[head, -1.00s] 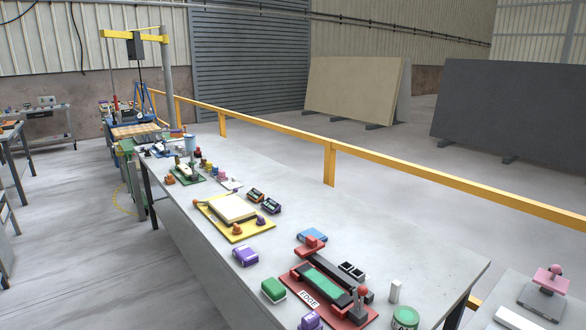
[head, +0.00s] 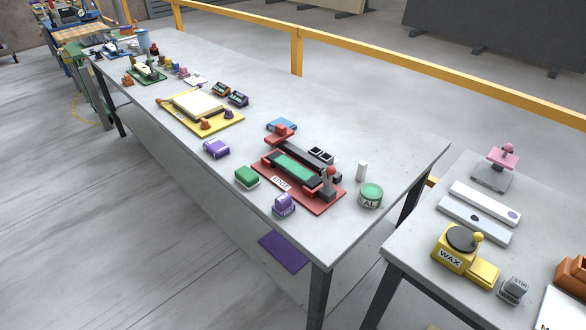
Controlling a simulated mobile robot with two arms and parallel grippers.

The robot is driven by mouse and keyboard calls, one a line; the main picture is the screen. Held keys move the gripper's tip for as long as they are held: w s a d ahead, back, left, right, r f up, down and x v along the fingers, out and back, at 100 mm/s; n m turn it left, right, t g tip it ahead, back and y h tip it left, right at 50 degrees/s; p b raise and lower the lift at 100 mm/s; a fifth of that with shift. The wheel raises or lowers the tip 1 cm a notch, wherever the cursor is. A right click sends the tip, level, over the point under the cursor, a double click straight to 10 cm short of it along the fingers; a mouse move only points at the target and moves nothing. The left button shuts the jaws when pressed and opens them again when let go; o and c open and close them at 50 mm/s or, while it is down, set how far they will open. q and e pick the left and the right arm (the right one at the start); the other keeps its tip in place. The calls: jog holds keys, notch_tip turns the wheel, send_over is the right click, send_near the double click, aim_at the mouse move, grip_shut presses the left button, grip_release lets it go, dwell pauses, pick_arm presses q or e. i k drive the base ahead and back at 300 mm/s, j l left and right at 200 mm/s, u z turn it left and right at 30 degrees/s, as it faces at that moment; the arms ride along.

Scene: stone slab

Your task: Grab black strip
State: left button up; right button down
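A red fixture labelled EDGE (head: 281,184) sits near the right end of the long grey table. A dark, nearly black bar (head: 317,161) runs along its far side. A green strip (head: 294,167) lies in front of that bar, over a dark bed. I cannot tell which dark piece is the black strip. Two small black-topped blocks (head: 320,154) stand just behind the bar. A red-knobbed grey post (head: 329,184) stands at the fixture's right end. Neither of my grippers is in view.
Around the fixture are a green block (head: 247,176), purple blocks (head: 217,149), a white upright piece (head: 362,171) and a green can (head: 371,195). A gap separates the long table (head: 390,140) from a second table with a yellow WAX station (head: 455,250).

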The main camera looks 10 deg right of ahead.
aim_at(300, 172)
jog(key=i+l+z, duration=0.2)
jog(key=z, duration=0.15)
jog(key=i+l+z, duration=0.1)
jog(key=i+z, duration=0.25)
jog(key=k, duration=0.1)
